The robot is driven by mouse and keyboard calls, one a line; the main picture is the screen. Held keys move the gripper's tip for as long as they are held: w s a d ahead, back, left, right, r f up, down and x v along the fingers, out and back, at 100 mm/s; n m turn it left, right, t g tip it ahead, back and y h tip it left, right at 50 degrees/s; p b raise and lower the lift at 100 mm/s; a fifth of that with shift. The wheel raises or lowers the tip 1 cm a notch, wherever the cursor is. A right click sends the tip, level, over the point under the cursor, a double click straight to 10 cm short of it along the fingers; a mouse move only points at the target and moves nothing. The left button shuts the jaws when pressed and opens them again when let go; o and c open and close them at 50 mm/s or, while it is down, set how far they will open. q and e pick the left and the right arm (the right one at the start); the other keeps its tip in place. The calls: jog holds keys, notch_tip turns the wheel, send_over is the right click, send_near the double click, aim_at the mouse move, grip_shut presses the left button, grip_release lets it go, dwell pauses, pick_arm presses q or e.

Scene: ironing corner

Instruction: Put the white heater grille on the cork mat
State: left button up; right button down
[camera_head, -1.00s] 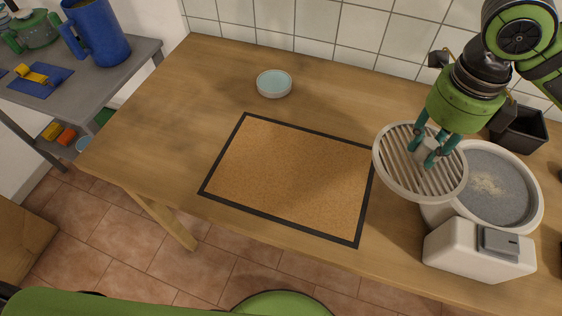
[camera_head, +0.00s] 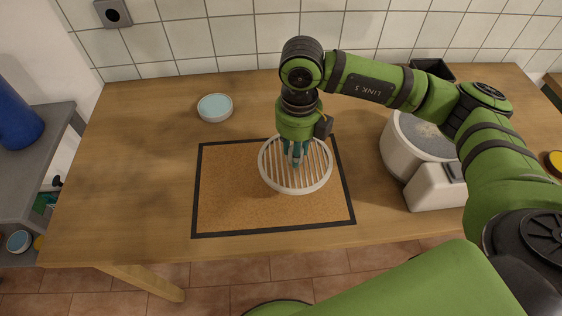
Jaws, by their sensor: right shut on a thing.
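The white heater grille (camera_head: 296,179) is a round, slatted disc over the right part of the cork mat. My right gripper (camera_head: 295,160) is shut on it near its middle, from above. I cannot tell whether the grille touches the mat or hangs a little above it. The cork mat (camera_head: 234,190) is a tan rectangle with a black border, lying flat on the wooden table. The grille and gripper hide part of its upper right area. My left gripper is not in view.
The white heater (camera_head: 398,148), with a grey round top, stands to the right of the mat behind my right arm. A pale blue round dish (camera_head: 215,107) is above the mat. A black container (camera_head: 433,68) stands at the back. The table (camera_head: 130,190) is clear left of the mat.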

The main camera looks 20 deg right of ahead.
aim_at(283, 163)
jog(key=a, duration=0.1)
jog(key=a+f, duration=0.1)
jog(key=shift+a+f, duration=0.1)
jog(key=shift+a, duration=0.2)
jog(key=shift+a+f+p, duration=0.15)
jog(key=shift+f+p, duration=0.1)
jog(key=shift+p, duration=0.05)
notch_tip(283, 163, down, 3)
jog(key=shift+f+p, duration=0.1)
jog(key=shift+p, duration=0.55)
jog(key=shift+f, duration=0.3)
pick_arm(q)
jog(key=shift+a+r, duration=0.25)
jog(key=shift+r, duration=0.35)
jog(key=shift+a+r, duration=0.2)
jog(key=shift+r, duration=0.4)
pick_arm(e)
jog(key=shift+f, duration=0.1)
jog(key=shift+f, duration=0.15)
jog(key=c, duration=1)
grip_release()
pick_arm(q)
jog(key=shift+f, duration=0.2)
pick_arm(e)
jog(key=shift+o, duration=0.2)
